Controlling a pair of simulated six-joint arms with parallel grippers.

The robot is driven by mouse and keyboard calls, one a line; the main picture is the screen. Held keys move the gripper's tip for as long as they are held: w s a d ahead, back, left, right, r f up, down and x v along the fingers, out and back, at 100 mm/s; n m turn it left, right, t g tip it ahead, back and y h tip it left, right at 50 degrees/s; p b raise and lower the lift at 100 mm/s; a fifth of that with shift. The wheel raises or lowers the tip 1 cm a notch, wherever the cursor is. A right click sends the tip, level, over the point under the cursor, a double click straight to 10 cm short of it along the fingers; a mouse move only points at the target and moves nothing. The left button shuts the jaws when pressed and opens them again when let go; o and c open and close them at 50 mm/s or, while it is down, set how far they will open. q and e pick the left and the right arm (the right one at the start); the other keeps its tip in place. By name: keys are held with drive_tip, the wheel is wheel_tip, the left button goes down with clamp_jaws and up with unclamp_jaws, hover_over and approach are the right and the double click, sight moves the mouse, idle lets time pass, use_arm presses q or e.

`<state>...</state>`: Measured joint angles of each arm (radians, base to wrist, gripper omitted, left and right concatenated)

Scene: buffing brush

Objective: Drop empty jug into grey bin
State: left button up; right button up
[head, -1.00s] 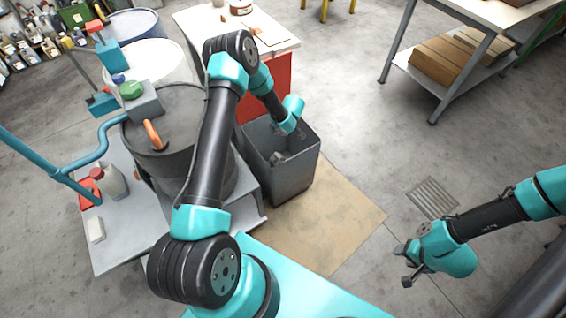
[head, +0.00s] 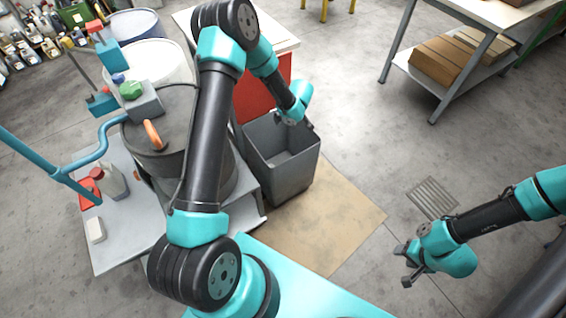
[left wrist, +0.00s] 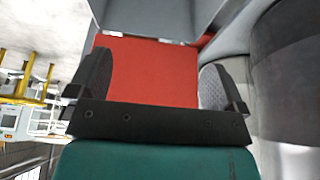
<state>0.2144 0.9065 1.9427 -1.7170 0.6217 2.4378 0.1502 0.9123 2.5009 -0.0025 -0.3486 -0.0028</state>
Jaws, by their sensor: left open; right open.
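The grey bin (head: 287,178) stands on a tan floor patch, beside the red cabinet; the part of its inside that shows looks empty. My left gripper (head: 291,119) is over the bin's far rim. In the left wrist view its two fingers (left wrist: 155,80) are wide apart with nothing between them, and a grey surface, likely the bin (left wrist: 160,18), shows at the top. A pale jug with a dark red cap (head: 113,182) stands on the grey platform; I cannot tell if it is the task's jug. My right gripper (head: 405,266) is open and empty over the floor.
A dark drum (head: 160,155) with an orange handle stands left of the bin, partly behind my left arm. The red cabinet (head: 262,94) is just behind the bin; its face also shows in the left wrist view (left wrist: 155,75).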

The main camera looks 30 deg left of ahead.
use_arm(q)
drive_tip(key=v, duration=0.6)
drive_tip(key=shift+r, duration=0.25)
drive_tip(key=shift+s+d, duration=0.1)
drive_tip(key=shift+d, duration=0.05)
drive_tip(key=s+d+f+m+h, duration=0.2)
drive_tip(key=s+d+f+m, duration=0.1)
drive_tip(key=s, duration=0.6)
drive_tip(key=s+d+f+m+g+h, duration=0.1)
drive_tip(key=s+d+f+m+h, duration=0.2)
drive_tip(key=s, duration=0.6)
drive_tip(key=s+d+f+m+h, duration=0.2)
drive_tip(key=s+d+f+m, duration=0.2)
drive_tip(key=s, duration=0.6)
drive_tip(key=shift+d+f+h, duration=0.3)
drive_tip(key=shift+d+f, duration=0.15)
drive_tip(key=shift+d, duration=0.1)
